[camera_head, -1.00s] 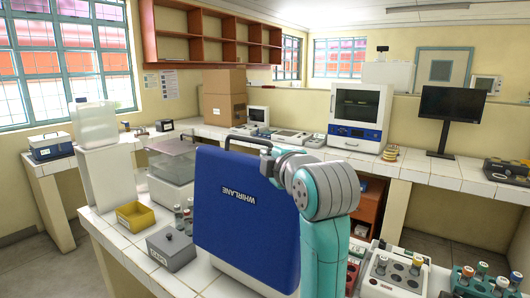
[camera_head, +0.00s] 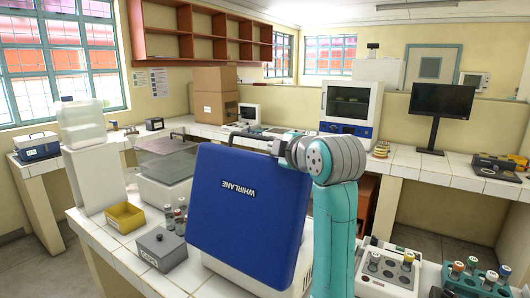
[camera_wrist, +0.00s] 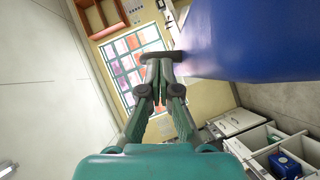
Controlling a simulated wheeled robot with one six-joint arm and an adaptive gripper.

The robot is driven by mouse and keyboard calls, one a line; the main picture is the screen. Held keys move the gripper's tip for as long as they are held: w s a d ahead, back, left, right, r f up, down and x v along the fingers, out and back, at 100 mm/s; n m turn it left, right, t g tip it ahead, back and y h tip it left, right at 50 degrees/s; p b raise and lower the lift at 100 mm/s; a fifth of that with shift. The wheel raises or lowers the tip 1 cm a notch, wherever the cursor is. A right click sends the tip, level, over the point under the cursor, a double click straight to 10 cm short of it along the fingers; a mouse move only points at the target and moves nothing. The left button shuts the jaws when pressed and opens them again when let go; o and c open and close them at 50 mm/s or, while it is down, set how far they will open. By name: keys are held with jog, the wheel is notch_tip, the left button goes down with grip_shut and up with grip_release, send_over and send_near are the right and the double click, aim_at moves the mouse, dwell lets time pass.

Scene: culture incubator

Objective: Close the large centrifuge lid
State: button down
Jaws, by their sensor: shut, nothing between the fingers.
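The large centrifuge's blue lid (camera_head: 245,215), marked WHIRLANE, stands raised and steep above its white base (camera_head: 250,283) in the head view. A dark handle (camera_head: 240,137) shows at the lid's top edge. My arm comes up at the lid's right side, and its wrist is by the upper right corner; my fingers are largely hidden there. In the wrist view my gripper (camera_wrist: 158,82) is shut and empty, with a dark bar across its tips. The blue lid (camera_wrist: 250,40) fills the upper right, close beside the fingers. I cannot tell whether they touch it.
A clear-lidded machine (camera_head: 166,165) stands left of the lid. A grey box (camera_head: 160,249), a yellow tray (camera_head: 125,217) and small bottles are on the bench to the left. Tube racks (camera_head: 390,265) stand at the right of my arm. A monitor (camera_head: 444,108) stands on the back bench.

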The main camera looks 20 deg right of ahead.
jog(key=w+d+f+m+g+y, duration=0.1)
jog(key=w+d+f+m+g, duration=0.1)
jog(key=w+d+f, duration=0.5)
jog(key=w+d+f+m+g+y, duration=0.25)
jog(key=w+d, duration=0.25)
jog(key=d, duration=0.4)
jog(key=w+d+f, duration=0.1)
jog(key=d+f, duration=0.1)
jog(key=f, duration=0.4)
jog(key=w+d+f+m+g+y, duration=0.1)
jog(key=w+d+f, duration=0.1)
jog(key=f, duration=0.3)
jog(key=w+d+f+m, duration=0.1)
jog(key=w+d+f, duration=0.1)
jog(key=f, duration=0.4)
jog(key=shift+w+d+f, duration=0.1)
jog(key=shift+d+f, duration=0.25)
jog(key=shift+d, duration=0.45)
jog(key=shift+d+f, duration=0.1)
jog(key=shift+f, duration=0.8)
jog(key=shift+f+g, duration=0.15)
jog(key=shift+g, duration=0.1)
jog(key=v, duration=1.2)
jog(key=shift+d+r, duration=0.2)
jog(key=shift+r, duration=0.1)
